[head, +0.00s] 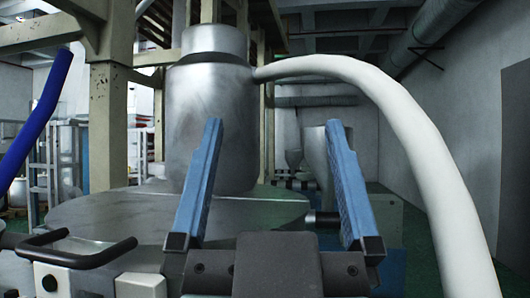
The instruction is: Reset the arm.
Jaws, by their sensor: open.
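My gripper (276,190) shows at the lower middle of the head view. Its two blue fingers stand wide apart and point up and away from me. The gap between them is empty, so the gripper is open. Behind the left finger stands a large metal cylinder (220,125) with a narrower top. I cannot tell whether the finger touches it.
A thick white hose (425,160) arcs from the cylinder to the lower right. A blue hose (38,120) hangs at the far left. A round grey platform (110,215) and a black handle (75,258) lie at the left. Beige frame posts (112,120) stand behind.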

